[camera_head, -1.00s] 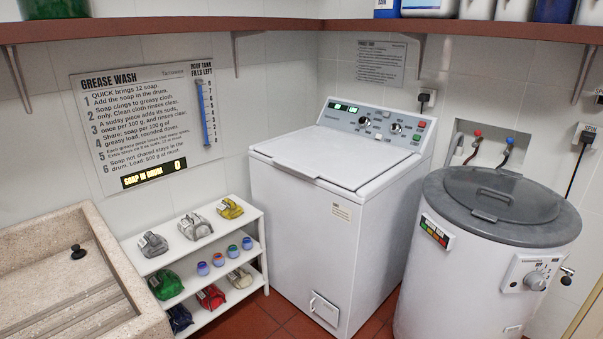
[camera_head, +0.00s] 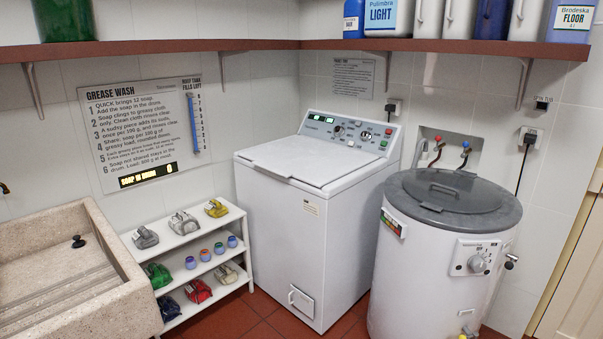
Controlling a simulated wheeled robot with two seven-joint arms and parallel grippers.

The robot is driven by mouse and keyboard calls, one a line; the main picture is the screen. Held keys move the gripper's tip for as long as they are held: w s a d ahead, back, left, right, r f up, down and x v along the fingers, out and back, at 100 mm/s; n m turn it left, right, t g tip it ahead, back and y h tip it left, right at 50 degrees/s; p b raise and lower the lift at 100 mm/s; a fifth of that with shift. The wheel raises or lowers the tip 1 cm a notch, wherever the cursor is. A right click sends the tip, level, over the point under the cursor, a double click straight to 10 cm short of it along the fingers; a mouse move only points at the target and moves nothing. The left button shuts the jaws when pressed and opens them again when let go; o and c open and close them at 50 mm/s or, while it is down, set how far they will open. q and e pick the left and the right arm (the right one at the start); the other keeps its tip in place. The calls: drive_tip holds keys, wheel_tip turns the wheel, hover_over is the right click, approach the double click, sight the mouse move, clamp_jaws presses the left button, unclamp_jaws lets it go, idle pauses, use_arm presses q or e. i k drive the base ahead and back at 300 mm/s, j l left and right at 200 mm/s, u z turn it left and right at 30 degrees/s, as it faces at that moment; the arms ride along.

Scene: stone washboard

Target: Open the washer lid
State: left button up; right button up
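The white washer (camera_head: 279,229) stands in the middle against the back wall. Its flat top lid (camera_head: 316,162) lies shut, with a small grey handle at its front edge (camera_head: 277,176). The control panel (camera_head: 350,132) behind the lid has green lit displays, dials and coloured buttons. Neither of my grippers shows in the head view.
A grey-lidded white tub (camera_head: 431,268) stands close to the washer's right. A white shelf (camera_head: 188,256) with cloth bundles and small jars stands at its left, beside a stone sink (camera_head: 68,205). A brown wall shelf (camera_head: 230,45) with bottles runs above. Red floor tiles lie in front.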

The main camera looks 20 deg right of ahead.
sight(318, 163)
drive_tip(key=i+z, duration=0.15)
drive_tip(key=z, duration=0.25)
drive_tip(key=i+z, duration=0.1)
drive_tip(key=z, duration=0.3)
drive_tip(key=i+z, duration=0.15)
drive_tip(key=z, duration=0.25)
drive_tip(key=i+j+z, duration=0.1)
drive_tip(key=z, duration=0.3)
